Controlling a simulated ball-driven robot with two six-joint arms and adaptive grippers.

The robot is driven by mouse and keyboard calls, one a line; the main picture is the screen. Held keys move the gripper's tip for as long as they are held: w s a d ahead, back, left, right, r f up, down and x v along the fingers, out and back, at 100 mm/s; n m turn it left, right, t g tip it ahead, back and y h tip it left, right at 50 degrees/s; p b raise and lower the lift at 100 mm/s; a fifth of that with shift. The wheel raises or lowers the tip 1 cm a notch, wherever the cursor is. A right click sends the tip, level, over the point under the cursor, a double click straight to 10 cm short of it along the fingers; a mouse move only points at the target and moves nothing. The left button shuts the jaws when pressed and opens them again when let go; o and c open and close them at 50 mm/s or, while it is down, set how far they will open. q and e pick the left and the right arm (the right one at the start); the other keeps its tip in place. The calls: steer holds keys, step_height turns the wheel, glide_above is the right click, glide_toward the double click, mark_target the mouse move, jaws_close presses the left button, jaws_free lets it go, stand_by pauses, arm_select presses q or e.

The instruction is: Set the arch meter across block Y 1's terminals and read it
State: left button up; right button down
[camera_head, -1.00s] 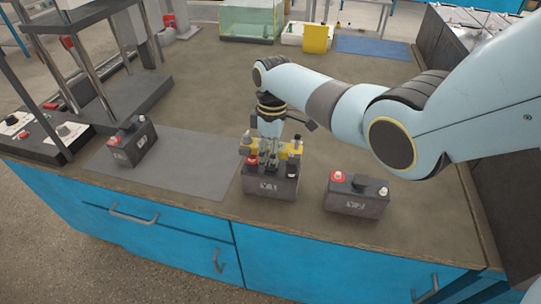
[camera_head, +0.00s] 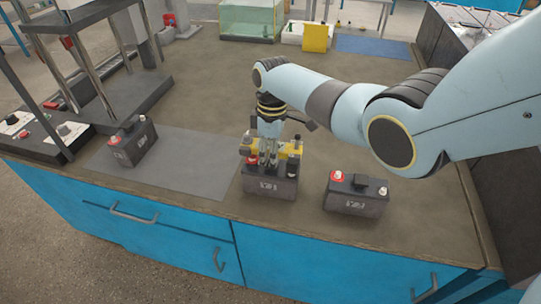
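The yellow arch meter (camera_head: 289,148) spans the top of the middle dark battery block (camera_head: 270,187). It looks seated on or just above the terminals; contact cannot be told. A red terminal shows under its left side. My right gripper (camera_head: 269,161) comes down from above at the arch's middle, its fingers close together and apparently shut on it. The fingers hide part of the arch and block top. Another block (camera_head: 357,197) stands to the right and a third block (camera_head: 133,145) to the left. Their labels are too small to read. My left gripper is out of view.
A grey mat (camera_head: 190,170) lies between the left and middle blocks. A dark metal stand (camera_head: 130,98) is at the left. A glass tank (camera_head: 250,20), yellow item (camera_head: 316,38) and blue mat (camera_head: 372,47) lie at the back. The worktop (camera_head: 210,85) behind the middle block is clear.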

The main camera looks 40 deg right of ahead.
steer(key=shift+r+p, duration=0.1)
steer(key=shift+p, duration=0.2)
stand_by(0.6)
steer(key=shift+f+b, duration=0.45)
steer(key=shift+f, duration=0.15)
steer(key=c, duration=0.9)
jaws_free()
steer(key=shift+c, duration=0.2)
steer(key=shift+r, duration=0.35)
steer(key=r, duration=0.7)
steer(key=w+d+r, duration=0.1)
steer(key=r, duration=0.3)
steer(key=shift+r, duration=0.1)
